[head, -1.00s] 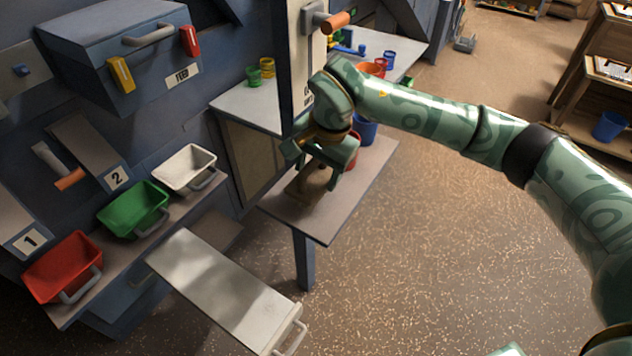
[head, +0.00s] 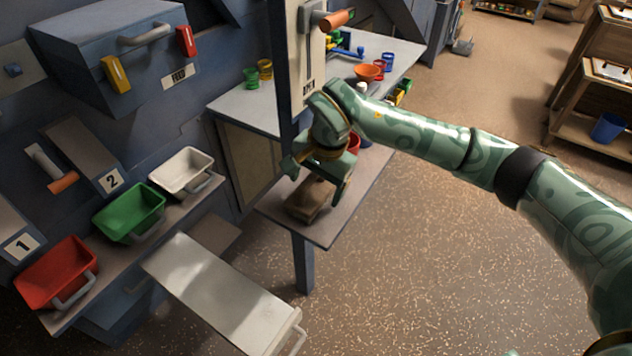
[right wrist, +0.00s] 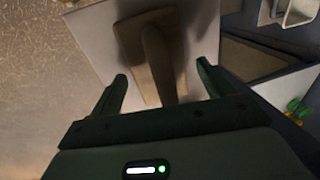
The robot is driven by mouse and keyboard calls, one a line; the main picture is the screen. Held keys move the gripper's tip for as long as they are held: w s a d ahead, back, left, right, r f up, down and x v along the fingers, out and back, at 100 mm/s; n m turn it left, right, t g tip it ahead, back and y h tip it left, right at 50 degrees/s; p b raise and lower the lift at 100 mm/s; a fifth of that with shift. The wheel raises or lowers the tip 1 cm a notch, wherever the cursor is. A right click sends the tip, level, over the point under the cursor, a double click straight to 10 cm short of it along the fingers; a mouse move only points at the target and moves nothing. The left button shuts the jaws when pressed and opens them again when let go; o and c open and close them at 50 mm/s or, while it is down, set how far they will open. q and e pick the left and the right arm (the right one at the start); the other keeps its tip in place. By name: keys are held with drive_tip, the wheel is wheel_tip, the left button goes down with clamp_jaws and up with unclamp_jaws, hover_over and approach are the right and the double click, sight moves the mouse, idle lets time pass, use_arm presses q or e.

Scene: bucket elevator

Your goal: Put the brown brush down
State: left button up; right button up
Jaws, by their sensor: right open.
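The brown brush (head: 306,202) lies on the small low shelf (head: 327,232) in the head view, near its front left part. In the right wrist view the brush (right wrist: 145,62) rests on the pale shelf surface, its handle pointing toward my gripper. My right gripper (head: 323,181) is just above and behind the brush. Its two fingers (right wrist: 161,82) stand apart on either side of the brush handle in the wrist view, with gaps on both sides. Part of the brush is hidden by the gripper in the head view. My left gripper is not in view.
A red container (head: 353,144) stands behind my gripper on the same shelf. Red (head: 58,272), green (head: 130,212) and white (head: 182,172) bins sit on a ledge at left. A metal chute (head: 220,292) juts out below them. Floor right of the shelf is clear.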

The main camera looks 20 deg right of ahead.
sight(326, 193)
wheel_tip(326, 193, up, 12)
drive_tip(key=s+d+p, duration=0.1)
drive_tip(key=p, duration=0.2)
drive_tip(key=shift+s+d, duration=0.2)
drive_tip(key=shift+s, duration=0.15)
